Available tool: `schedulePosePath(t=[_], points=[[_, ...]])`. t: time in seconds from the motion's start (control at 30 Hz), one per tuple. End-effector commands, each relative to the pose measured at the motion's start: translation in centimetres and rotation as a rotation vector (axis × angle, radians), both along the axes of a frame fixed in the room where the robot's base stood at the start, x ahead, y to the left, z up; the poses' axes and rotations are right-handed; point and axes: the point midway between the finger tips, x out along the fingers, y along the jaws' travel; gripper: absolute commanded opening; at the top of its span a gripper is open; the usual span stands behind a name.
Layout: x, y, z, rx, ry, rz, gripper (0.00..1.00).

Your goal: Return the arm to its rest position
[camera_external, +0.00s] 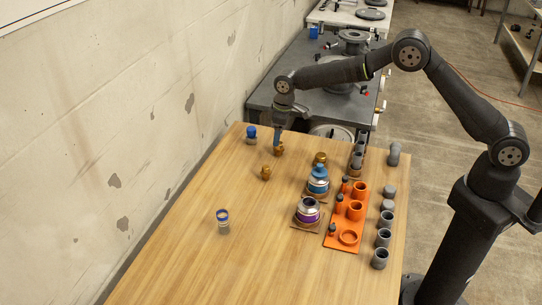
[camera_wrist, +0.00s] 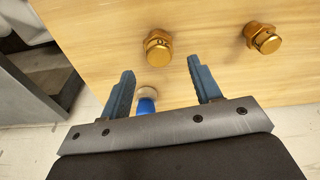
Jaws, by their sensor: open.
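My gripper (camera_external: 278,138) is at the far left part of the wooden table, low over a brass fitting (camera_external: 279,151). In the wrist view my gripper (camera_wrist: 161,66) has its two blue fingers spread apart with nothing held between them. The brass fitting (camera_wrist: 157,48) lies just beyond the fingertips. I cannot tell how much height separates them. A second brass fitting (camera_wrist: 263,38) lies to its right. My arm reaches across the table from its base at the right.
A blue-topped piece (camera_external: 251,134) stands left of my gripper. A blue-and-white piece (camera_external: 223,221) stands nearer the front. Blue and purple valves (camera_external: 308,211), an orange rack (camera_external: 343,236) and several grey pipe pieces (camera_external: 380,258) fill the right side. The table's front left is clear.

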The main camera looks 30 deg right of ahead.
Motion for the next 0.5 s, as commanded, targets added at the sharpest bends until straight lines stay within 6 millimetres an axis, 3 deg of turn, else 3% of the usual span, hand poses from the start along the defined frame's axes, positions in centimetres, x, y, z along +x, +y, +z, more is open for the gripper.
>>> schedulePosePath(t=[0.5], points=[[1.8, -9.1, 5.5, -0.001, 0.001, -0.004, 0.58]])
